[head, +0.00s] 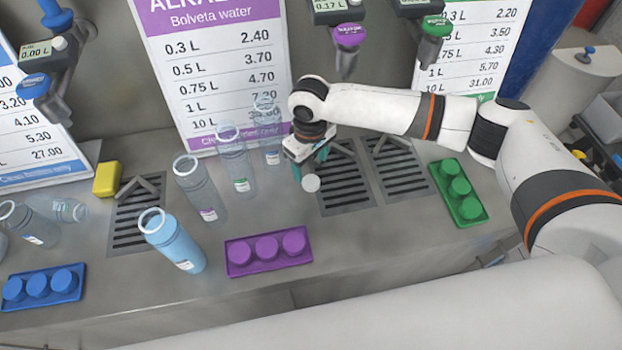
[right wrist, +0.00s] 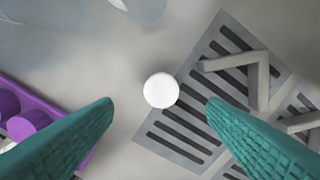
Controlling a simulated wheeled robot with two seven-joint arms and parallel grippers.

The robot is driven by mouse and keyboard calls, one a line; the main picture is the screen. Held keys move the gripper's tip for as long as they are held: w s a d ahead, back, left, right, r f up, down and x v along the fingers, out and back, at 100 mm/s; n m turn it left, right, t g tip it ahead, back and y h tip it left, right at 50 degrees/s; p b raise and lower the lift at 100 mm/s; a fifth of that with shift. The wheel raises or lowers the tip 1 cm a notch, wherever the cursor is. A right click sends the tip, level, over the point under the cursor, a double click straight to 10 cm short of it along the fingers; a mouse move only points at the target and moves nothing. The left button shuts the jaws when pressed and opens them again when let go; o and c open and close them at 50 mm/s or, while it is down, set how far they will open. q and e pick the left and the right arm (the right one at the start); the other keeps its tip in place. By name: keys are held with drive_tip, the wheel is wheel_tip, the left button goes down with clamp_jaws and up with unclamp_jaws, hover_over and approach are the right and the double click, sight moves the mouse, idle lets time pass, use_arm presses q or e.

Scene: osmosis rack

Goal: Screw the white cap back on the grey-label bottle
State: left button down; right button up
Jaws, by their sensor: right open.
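The white cap (head: 311,183) lies on the grey counter beside the left edge of a drain grate. In the right wrist view the cap (right wrist: 161,90) shows between and beyond my fingertips, touching neither. My right gripper (head: 307,168) is open and empty, pointing down over the counter close to the cap; its teal fingers (right wrist: 158,104) are spread wide. A blue-tinted open bottle (head: 172,240) stands at the front with a pale label that may be the grey one. The label colour is too small to be sure. My left gripper is out of view.
Clear bottles with purple (head: 200,190), green (head: 233,160) and blue (head: 271,140) labels stand behind. A purple cap tray (head: 232,270) is at front, a green tray (head: 468,217) right, a blue tray (head: 40,298) left. A yellow block (head: 107,179) sits by the left grate.

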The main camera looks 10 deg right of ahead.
sight(311, 181)
drive_tip(key=shift+f, duration=0.7)
drive_tip(key=shift+d+f+p, duration=0.15)
drive_tip(key=shift+f+p, duration=0.55)
drive_tip(key=shift+f, duration=1.9)
drive_tip(key=c, duration=1.1)
